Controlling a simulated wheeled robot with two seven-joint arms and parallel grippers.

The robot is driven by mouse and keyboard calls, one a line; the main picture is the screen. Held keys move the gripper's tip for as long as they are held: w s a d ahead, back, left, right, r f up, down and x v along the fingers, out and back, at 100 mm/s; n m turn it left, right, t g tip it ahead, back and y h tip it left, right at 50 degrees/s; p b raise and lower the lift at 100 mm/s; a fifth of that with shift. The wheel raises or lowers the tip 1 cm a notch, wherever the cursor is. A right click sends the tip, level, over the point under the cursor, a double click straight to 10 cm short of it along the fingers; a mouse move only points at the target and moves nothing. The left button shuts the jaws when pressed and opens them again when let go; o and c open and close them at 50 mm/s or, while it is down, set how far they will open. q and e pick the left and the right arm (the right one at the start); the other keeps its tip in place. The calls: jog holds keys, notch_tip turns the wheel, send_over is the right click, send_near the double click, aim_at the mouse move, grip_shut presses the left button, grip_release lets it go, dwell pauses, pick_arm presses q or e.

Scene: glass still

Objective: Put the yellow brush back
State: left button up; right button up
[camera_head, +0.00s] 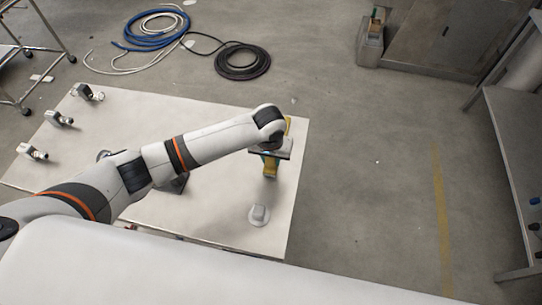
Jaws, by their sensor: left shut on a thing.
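My left arm reaches in from the left across the white table (205,215). My left gripper (270,158) is over the table's right part, largely hidden by its own wrist, and is shut on the yellow brush (270,172). Yellow shows below the gripper, and another yellow patch shows just behind the wrist; I cannot tell whether both are one piece. A small white round-based piece (259,215) stands on the table nearer to me, apart from the gripper. My right gripper is not in view.
Several small white-and-black fittings (60,118) stand along the table's left side. A dark object (178,185) is partly hidden under my arm. Hoses (242,62) lie on the floor behind. A bench (520,150) stands at the right; the floor between is clear.

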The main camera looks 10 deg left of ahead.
aim_at(270, 170)
pick_arm(q)
jog(key=shift+f, duration=0.45)
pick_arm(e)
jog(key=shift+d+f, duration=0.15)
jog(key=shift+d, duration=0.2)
pick_arm(q)
jog(key=o, duration=1.1)
jog(key=shift+c, duration=0.2)
jog(key=r, duration=0.4)
jog(key=s+r+b, duration=0.1)
jog(key=r, duration=0.3)
jog(key=r+b, duration=0.1)
jog(key=r, duration=0.3)
jog(key=shift+s, duration=0.25)
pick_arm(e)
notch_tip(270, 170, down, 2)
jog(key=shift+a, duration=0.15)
pick_arm(q)
jog(key=shift+s+r+p, duration=0.15)
jog(key=shift+r+p, duration=0.85)
jog(key=shift+r, duration=0.15)
jog(key=shift+s+r+p, duration=0.15)
jog(key=shift+r+p, duration=0.8)
jog(key=shift+r, duration=0.15)
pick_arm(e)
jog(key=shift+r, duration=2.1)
